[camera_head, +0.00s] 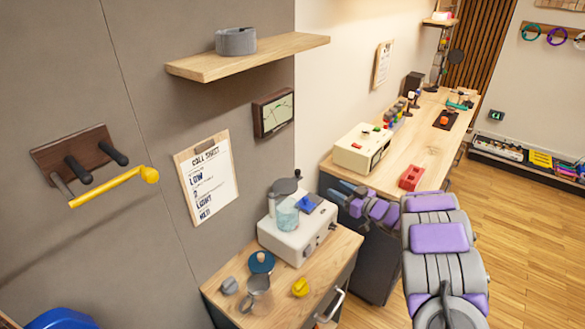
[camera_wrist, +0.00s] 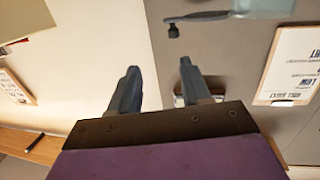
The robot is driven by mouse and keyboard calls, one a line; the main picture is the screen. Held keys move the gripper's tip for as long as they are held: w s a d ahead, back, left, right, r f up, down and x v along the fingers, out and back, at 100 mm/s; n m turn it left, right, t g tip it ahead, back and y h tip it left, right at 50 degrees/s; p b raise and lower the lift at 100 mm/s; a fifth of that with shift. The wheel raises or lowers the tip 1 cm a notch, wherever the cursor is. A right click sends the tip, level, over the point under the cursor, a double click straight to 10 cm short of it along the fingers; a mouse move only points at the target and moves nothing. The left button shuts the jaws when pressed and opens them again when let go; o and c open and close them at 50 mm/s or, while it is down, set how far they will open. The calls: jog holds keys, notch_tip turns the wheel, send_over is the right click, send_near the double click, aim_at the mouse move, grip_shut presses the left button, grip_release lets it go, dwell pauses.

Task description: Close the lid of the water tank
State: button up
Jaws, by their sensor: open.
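A white machine (camera_head: 292,238) stands on the wooden cabinet and carries a clear, bluish water tank (camera_head: 287,217). A grey round lid (camera_head: 283,187) with a small dark knob shows above the tank, apparently raised. In the wrist view, a translucent bluish part (camera_wrist: 265,8) at the top edge looks like the tank; a thin grey plate (camera_wrist: 203,16) with a black knob beside it looks like the lid. My gripper (camera_wrist: 158,82) is open and empty, apart from these parts. In the head view my gripper (camera_head: 338,193) is right of the machine, its fingers partly unclear.
A mug (camera_head: 257,288), a blue lidded jar (camera_head: 262,262) and a yellow object (camera_head: 300,287) stand on the cabinet. A shelf (camera_head: 250,58) juts from the wall above. A workbench (camera_head: 425,150) holding a cream device (camera_head: 362,148) lies behind my arm. The floor at right is clear.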

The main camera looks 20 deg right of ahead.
jog(key=a+y, duration=0.1)
jog(key=b, duration=0.3)
send_near(298, 170)
jog(key=shift+n+y, duration=0.3)
jog(key=shift+y, duration=0.1)
jog(key=x, duration=0.3)
jog(key=f+x, duration=0.1)
jog(key=x, duration=0.5)
jog(key=shift+w+f, duration=0.15)
jog(key=shift+w, duration=0.25)
jog(key=shift+w+a, duration=0.1)
jog(key=shift+w, duration=0.1)
grip_shut()
